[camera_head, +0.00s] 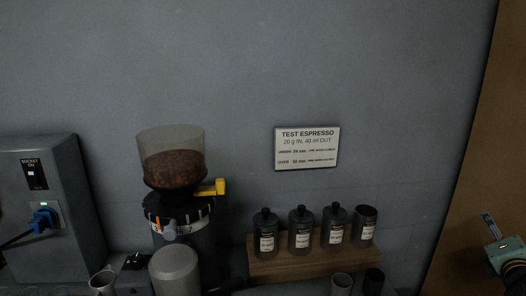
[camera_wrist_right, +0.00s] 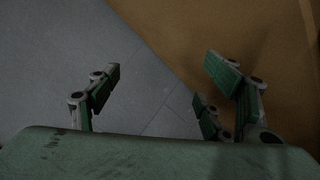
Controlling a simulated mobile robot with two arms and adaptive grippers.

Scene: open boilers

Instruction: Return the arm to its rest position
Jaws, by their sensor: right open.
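My right gripper (camera_head: 497,243) shows at the right edge of the head view, with only part of it in the picture. In the right wrist view the same gripper (camera_wrist_right: 165,80) has its green-padded fingers spread wide. Nothing is between them; behind them are only a grey surface and a brown one. In the head view it is to the right of the canister shelf and apart from it. My left gripper is not in view.
A coffee grinder (camera_head: 175,225) with beans stands left of centre. A socket box (camera_head: 60,240) with a blue plug is at far left. Several dark canisters stand on a wooden shelf (camera_head: 310,267). Cups line the lower edge. A sign (camera_head: 307,148) hangs on the wall.

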